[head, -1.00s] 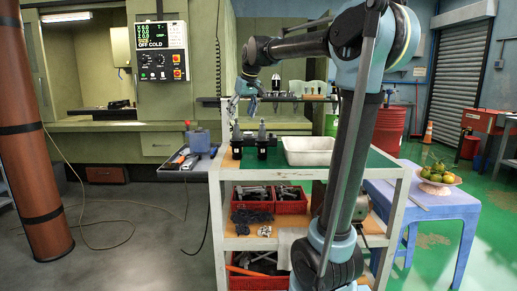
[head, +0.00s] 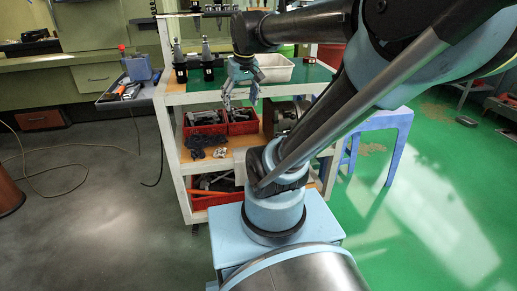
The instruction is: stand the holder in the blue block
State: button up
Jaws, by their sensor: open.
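Two dark tool holders with grey tips stand upright in black bases on the green cart top, one at the left (head: 178,52) and one to its right (head: 206,50). I cannot tell which is the task's holder. A blue-grey block (head: 138,68) sits on the side tray left of the cart, with a red-tipped part at its left. Whether its top has an opening is too small to tell. My gripper (head: 240,102) is open and empty, pointing down at the cart's front edge, right of the holders. It hides part of the cart edge.
A white tray (head: 283,76) lies behind my gripper on the cart top. Red bins (head: 242,127) stand on the shelf below. A rack (head: 200,13) rises at the back. The side tray (head: 113,98) also carries hand tools.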

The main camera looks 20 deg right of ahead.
jog(key=s+d+f+m, duration=0.2)
jog(key=s+d+f, duration=0.1)
jog(key=s+f, duration=0.8)
notch_tip(320, 180, down, 2)
jog(key=shift+s+d+f+g+h, duration=0.2)
jog(key=shift+s+d+g+h, duration=0.1)
jog(key=shift+d+g, duration=0.1)
jog(key=shift+c, duration=0.6)
